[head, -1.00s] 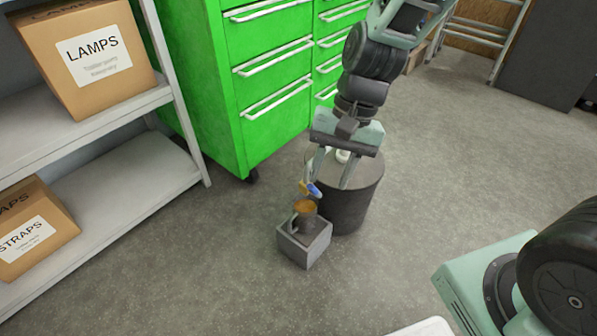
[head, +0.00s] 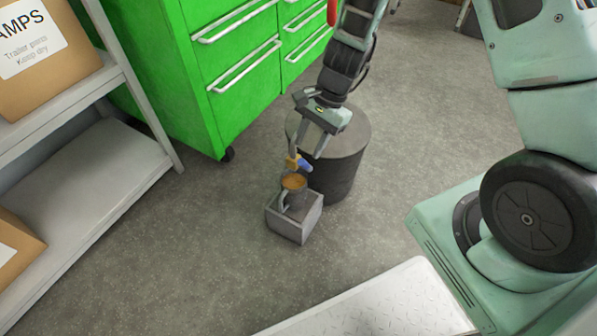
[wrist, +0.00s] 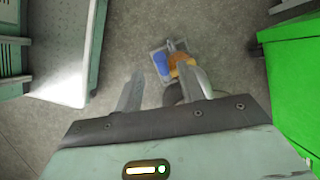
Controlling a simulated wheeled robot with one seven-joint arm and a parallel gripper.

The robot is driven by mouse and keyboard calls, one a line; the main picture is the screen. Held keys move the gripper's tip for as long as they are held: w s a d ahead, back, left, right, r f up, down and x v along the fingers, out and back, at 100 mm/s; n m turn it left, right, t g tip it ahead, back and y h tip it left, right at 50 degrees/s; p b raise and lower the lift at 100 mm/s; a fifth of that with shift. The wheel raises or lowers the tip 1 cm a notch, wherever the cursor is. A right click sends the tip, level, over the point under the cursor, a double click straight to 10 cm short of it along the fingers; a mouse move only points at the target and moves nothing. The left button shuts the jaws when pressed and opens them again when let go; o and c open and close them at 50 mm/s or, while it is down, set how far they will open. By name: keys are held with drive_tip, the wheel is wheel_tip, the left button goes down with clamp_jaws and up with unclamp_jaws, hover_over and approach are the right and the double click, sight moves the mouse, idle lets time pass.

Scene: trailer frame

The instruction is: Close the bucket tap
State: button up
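The bucket (head: 345,172) is a dark grey drum on the floor. Its brass tap (head: 292,162) with a blue handle (head: 304,166) sticks out of the near left side. In the wrist view the blue handle (wrist: 161,65) lies ahead of the gap between my fingers. My gripper (head: 307,153) is open and empty, pointing down at the tap, with one finger close to the brass part and the other over the bucket side. Whether a finger touches the tap cannot be told. A grey mug (head: 287,200) with orange-brown contents stands below the tap.
The mug stands on a grey block (head: 289,227). A green drawer cabinet (head: 222,105) is behind left, and a white shelf (head: 75,200) with cardboard boxes (head: 45,60) is at the left. The floor around the block is clear.

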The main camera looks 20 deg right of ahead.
sight(305, 165)
drive_tip(key=b+x, duration=0.3)
drive_tip(key=x, duration=0.5)
drive_tip(key=shift+a+f, duration=0.15)
clamp_jaws()
